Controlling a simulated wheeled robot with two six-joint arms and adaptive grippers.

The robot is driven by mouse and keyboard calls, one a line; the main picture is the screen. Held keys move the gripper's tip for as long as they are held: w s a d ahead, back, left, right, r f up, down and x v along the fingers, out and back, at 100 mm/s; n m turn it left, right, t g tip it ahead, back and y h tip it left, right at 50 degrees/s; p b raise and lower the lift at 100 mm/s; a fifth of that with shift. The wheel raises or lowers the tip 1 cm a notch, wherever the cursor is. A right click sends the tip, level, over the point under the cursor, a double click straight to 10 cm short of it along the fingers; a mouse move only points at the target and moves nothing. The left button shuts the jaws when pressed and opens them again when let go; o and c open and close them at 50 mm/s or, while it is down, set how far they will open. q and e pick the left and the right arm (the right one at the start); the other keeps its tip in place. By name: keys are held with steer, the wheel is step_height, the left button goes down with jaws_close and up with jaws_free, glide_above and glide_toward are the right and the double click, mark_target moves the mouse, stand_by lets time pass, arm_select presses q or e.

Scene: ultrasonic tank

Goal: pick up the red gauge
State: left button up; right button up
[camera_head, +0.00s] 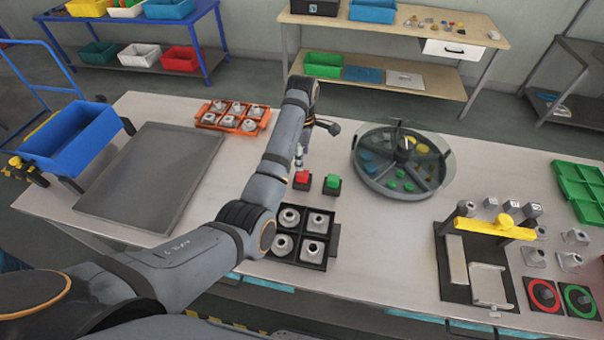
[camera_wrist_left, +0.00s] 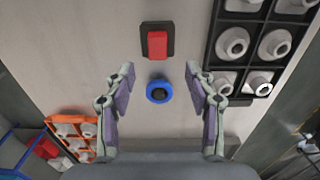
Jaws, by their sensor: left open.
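The red gauge appears to be the red block on a small black base (camera_head: 302,177), standing on the light table in the head view. In the left wrist view the red block (camera_wrist_left: 157,44) sits just beyond the fingertips, slightly left of centre. My left gripper (camera_head: 300,158) points down just behind it in the head view. In the left wrist view the left gripper (camera_wrist_left: 160,78) has its fingers apart. A blue ring with a dark centre (camera_wrist_left: 160,91) shows between them, not visibly touched. My right gripper is not in view.
A green block (camera_head: 332,182) stands right of the red one. A black tray of grey fittings (camera_head: 329,236) lies nearer me. An orange tray (camera_head: 231,127), grey tray (camera_head: 150,178) and round sorting tray (camera_head: 446,160) stand around. A yellow-topped fixture (camera_head: 497,228) is at right.

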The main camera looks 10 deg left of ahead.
mark_target(303, 172)
arm_select(q)
steer(key=f, duration=0.2)
steer(key=shift+w+d+f, duration=0.1)
steer(key=shift+w+f, duration=0.1)
steer(key=shift+f, duration=0.15)
steer(key=shift+w+f, duration=0.1)
steer(key=shift+f, duration=0.25)
steer(key=shift+f+p, duration=0.3)
steer(key=shift+p, duration=0.3)
step_height(303, 172, down, 4)
steer(key=shift+p, duration=0.6)
steer(key=shift+f, duration=0.3)
jaws_close()
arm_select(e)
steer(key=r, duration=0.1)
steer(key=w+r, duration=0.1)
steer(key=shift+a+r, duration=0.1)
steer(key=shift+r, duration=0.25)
